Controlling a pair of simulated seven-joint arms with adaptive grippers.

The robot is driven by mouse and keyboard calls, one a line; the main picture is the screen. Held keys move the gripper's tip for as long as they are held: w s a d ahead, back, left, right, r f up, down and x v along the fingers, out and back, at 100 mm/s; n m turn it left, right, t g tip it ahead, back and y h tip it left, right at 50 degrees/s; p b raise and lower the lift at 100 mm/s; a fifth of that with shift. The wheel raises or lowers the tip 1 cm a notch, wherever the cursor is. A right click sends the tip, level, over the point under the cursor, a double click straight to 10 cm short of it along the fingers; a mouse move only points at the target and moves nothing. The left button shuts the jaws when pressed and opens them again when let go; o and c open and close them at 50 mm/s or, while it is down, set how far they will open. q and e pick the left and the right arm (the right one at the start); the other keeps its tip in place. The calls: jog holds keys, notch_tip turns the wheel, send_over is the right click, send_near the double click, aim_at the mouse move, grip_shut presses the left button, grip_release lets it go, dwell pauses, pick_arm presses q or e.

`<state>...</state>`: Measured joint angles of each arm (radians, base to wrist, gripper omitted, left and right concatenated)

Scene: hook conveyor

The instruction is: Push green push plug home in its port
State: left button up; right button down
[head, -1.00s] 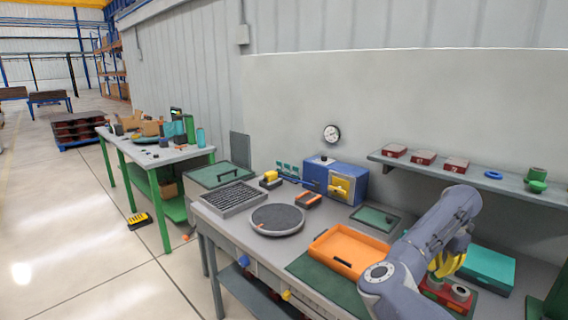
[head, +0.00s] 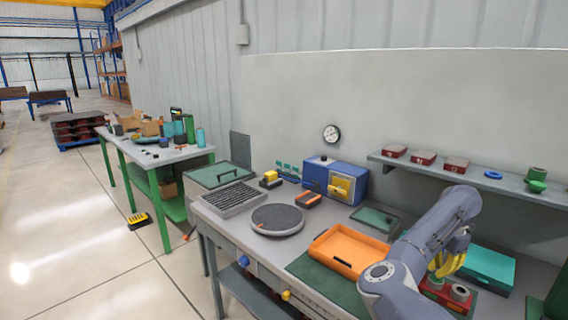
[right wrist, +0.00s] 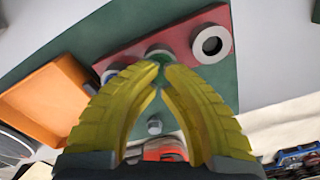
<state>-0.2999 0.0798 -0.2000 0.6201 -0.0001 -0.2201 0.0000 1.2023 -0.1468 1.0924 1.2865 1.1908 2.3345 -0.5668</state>
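The green push plug (right wrist: 160,62) shows in the right wrist view, between and just beyond my yellow fingertips, at the middle grey ring of a red port block (right wrist: 182,44). How deep it sits cannot be told, as the fingers cover part of it. My right gripper (right wrist: 161,72) has its fingertips close together on the plug. In the head view the right gripper (head: 450,264) is over the red block (head: 446,296), partly behind my arm, and the plug is hidden. My left gripper is not in view.
A grey ring with a dark hole (right wrist: 211,44) is at the block's right end. An orange tray (head: 349,250) lies left of the block. A teal box (head: 488,267) stands close on the right. A shelf (head: 470,178) with red blocks hangs behind.

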jog(key=shift+r, duration=3.1)
